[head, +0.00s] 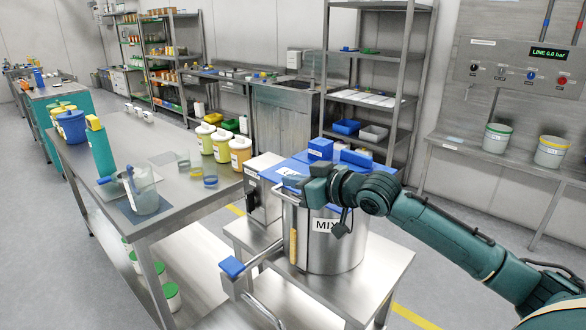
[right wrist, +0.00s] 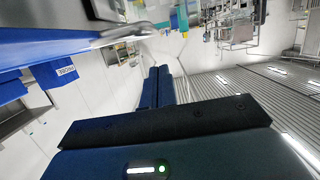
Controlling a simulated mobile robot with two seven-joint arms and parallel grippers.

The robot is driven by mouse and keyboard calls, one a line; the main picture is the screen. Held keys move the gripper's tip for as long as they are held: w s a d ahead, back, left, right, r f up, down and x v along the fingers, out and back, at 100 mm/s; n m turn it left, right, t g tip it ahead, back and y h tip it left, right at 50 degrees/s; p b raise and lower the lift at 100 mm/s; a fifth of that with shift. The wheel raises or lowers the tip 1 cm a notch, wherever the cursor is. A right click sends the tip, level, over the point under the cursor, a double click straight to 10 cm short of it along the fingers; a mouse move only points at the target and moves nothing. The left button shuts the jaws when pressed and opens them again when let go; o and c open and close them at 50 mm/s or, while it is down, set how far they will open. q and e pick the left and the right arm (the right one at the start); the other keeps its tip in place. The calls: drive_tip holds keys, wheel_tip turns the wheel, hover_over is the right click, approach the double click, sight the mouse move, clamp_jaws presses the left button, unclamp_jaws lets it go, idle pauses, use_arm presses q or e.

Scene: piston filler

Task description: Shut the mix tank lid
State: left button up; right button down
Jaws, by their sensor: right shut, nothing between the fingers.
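The steel mix tank (head: 322,250), labelled MIX, stands upright on a steel stand. A blue flat surface (head: 290,169) shows at its top behind my right gripper, and I cannot tell whether it is the lid or how far any lid is raised. My right gripper (head: 290,191) is shut and empty at the tank's upper rim, covering part of the top. The right wrist view shows its shut fingers (right wrist: 156,85) apart from a silver bar-like part (right wrist: 115,38) beside a blue surface (right wrist: 60,45). My left gripper is out of view.
A blue-tipped lever (head: 232,267) juts out left of the tank. A steel table (head: 130,140) with jars, a jug (head: 145,190) and a teal bottle (head: 100,150) stands left. Blue boxes (head: 320,148) are behind the tank. Two buckets (head: 497,140) stand on the right shelf.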

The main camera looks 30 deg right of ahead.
sight(293, 203)
drive_tip(key=shift+a+f+n, duration=0.25)
drive_tip(key=shift+f+n, duration=0.05)
drive_tip(key=shift+f, duration=1.25)
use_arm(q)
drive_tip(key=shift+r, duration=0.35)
use_arm(e)
drive_tip(key=shift+s, duration=0.1)
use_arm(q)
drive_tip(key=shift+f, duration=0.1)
use_arm(e)
drive_tip(key=shift+f, duration=0.15)
